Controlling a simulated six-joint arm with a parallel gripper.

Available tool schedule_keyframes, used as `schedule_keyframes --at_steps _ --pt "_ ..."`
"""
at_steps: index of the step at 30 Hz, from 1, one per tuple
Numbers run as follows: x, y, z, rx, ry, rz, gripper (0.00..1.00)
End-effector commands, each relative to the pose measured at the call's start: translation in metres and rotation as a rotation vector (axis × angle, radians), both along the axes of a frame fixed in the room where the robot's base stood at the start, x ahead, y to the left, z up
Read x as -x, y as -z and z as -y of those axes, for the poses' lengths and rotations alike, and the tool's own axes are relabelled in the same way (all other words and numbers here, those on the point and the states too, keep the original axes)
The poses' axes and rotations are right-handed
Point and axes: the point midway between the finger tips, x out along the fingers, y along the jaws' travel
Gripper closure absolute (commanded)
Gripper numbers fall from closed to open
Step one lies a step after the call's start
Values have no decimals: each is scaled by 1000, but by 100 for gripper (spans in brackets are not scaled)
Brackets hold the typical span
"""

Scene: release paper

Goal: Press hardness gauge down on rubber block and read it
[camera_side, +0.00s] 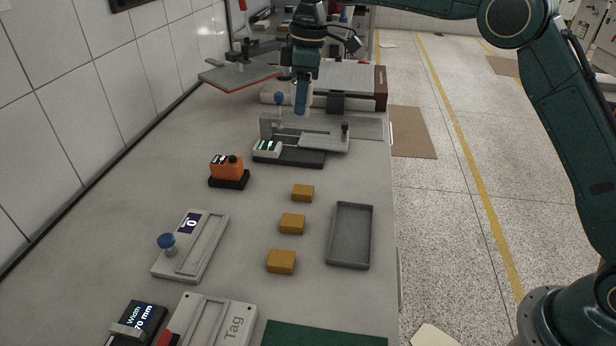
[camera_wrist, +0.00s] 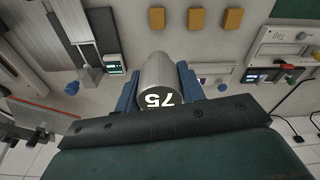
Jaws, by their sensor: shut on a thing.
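My gripper (camera_side: 302,110) is shut on a metal cylindrical gauge (camera_wrist: 156,78), which shows 75 on its end in the wrist view. Blue fingers flank the gauge. In the side view my gripper is at the far end of the bench, above or behind a grey metal fixture (camera_side: 330,143). The gauge is largely hidden there, and I cannot tell whether its lower end touches anything. Three mustard-yellow blocks (camera_side: 292,223) lie in a row on the bench, apart from my gripper. They also show at the top of the wrist view (camera_wrist: 195,18). I cannot tell which thing is the rubber block.
An orange device (camera_side: 227,168) on a black base stands left of the blocks. A white instrument (camera_side: 207,250) reading 0 is nearer. A shallow grey tray (camera_side: 333,237) lies right of the blocks. Several devices and a green mat (camera_side: 320,336) are at the front.

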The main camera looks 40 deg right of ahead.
Motion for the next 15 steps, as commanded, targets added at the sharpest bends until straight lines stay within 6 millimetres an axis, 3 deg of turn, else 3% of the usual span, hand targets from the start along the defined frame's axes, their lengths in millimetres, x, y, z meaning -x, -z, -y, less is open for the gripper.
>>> schedule_keyframes --at_steps 3,4,7,15 --pt "0 0 0 0 0 1 94" --pt "0 0 0 0 0 1 63" --pt "0 0 0 0 0 1 81" --pt "2 2 -5 -1 -11 1 81"
